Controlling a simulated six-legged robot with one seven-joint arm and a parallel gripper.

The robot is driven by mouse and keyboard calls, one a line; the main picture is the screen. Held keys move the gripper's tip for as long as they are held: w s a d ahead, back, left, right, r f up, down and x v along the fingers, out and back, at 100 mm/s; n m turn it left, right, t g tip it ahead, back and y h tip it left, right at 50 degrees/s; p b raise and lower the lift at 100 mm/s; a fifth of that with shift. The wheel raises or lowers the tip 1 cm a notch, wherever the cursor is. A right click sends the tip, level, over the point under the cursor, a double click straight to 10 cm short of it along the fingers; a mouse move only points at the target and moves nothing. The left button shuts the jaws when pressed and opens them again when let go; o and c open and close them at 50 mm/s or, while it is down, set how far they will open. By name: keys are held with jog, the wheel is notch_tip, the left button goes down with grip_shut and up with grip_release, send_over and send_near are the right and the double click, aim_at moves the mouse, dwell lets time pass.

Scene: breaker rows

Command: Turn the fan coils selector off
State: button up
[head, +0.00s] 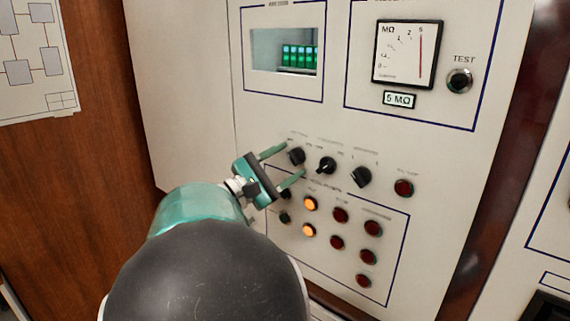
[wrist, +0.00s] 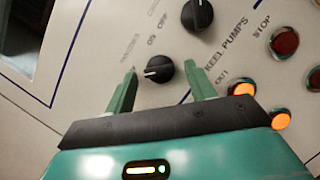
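Three black selector knobs sit in a row on the white panel in the head view. The leftmost knob (head: 297,156) lies between the fingertips of my gripper (head: 292,160). In the wrist view this knob (wrist: 159,69) shows a white pointer mark toward its left side, with ON and OFF printed beside it. Its name label is too small and tilted to read, so I cannot confirm it is the fan coils selector. My gripper (wrist: 160,72) is open, one finger on each side of the knob; I see no clear contact.
The middle knob (head: 327,165) and right knob (head: 361,177) stand close by. Below is a framed group with red buttons (head: 340,215) and lit orange lamps (head: 309,203). A meter (head: 403,54) and a window with green lights (head: 299,56) are above.

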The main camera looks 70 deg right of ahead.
jog(key=v, duration=1.3)
jog(key=shift+w+a, duration=0.25)
jog(key=shift+a, duration=0.05)
jog(key=shift+f, duration=0.1)
